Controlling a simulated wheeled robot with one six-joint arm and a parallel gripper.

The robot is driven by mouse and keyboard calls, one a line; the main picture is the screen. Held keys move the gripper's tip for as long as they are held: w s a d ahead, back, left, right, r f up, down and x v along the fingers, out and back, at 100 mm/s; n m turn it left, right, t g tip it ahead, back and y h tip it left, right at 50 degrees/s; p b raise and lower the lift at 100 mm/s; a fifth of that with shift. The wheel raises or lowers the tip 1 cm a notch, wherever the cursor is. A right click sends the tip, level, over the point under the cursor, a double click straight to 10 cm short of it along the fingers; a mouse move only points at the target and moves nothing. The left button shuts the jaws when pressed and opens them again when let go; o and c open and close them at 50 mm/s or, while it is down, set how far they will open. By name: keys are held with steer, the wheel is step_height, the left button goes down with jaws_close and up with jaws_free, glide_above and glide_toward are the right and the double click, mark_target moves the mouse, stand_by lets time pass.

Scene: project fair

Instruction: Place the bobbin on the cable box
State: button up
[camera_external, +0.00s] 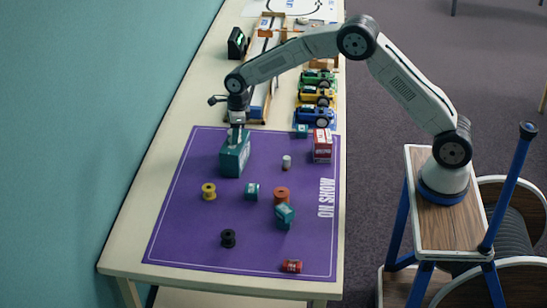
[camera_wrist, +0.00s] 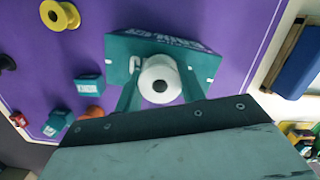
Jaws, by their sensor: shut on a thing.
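My gripper (camera_external: 237,122) points down just above a large teal box (camera_external: 233,158) with a white label, at the upper left of the purple mat. In the wrist view my gripper (camera_wrist: 160,88) is shut on a white bobbin (camera_wrist: 160,70) with a dark centre hole. The bobbin appears over the teal box (camera_wrist: 117,48), whose printed label is partly hidden behind it. The box's lettering is too blurred to read fully, so I cannot confirm it is the cable box. I cannot tell whether the bobbin touches the box.
Toy cars (camera_external: 315,116) stand behind. The front left is clear.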

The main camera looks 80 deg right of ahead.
steer(key=o, duration=0.9)
steer(key=shift+f, duration=0.1)
steer(key=shift+o, duration=0.2)
step_height(320, 180, up, 12)
steer(key=s, duration=0.1)
steer(key=s+a+r+n, duration=0.6)
steer(key=s+r+n, duration=0.2)
steer(key=s+r, duration=0.25)
steer(key=s+a+r+n, duration=0.25)
steer(key=s+n, duration=0.25)
steer(key=s, duration=0.4)
steer(key=s+a+r+n, duration=0.1)
steer(key=s+a+n, duration=0.3)
steer(key=s, duration=0.5)
steer(key=s+a+r+n, duration=0.2)
steer(key=s+n, duration=0.4)
steer(key=s, duration=0.3)
steer(key=s+f+n, duration=0.2)
steer(key=s+n, duration=0.3)
steer(key=s, duration=0.1)
steer(key=s+a+f+n, duration=0.1)
steer(key=s+f+n, duration=0.2)
steer(key=s, duration=0.4)
steer(key=shift+s+a+f+n, duration=0.2)
steer(key=shift+s+f+n, duration=0.15)
steer(key=shift+n, duration=0.55)
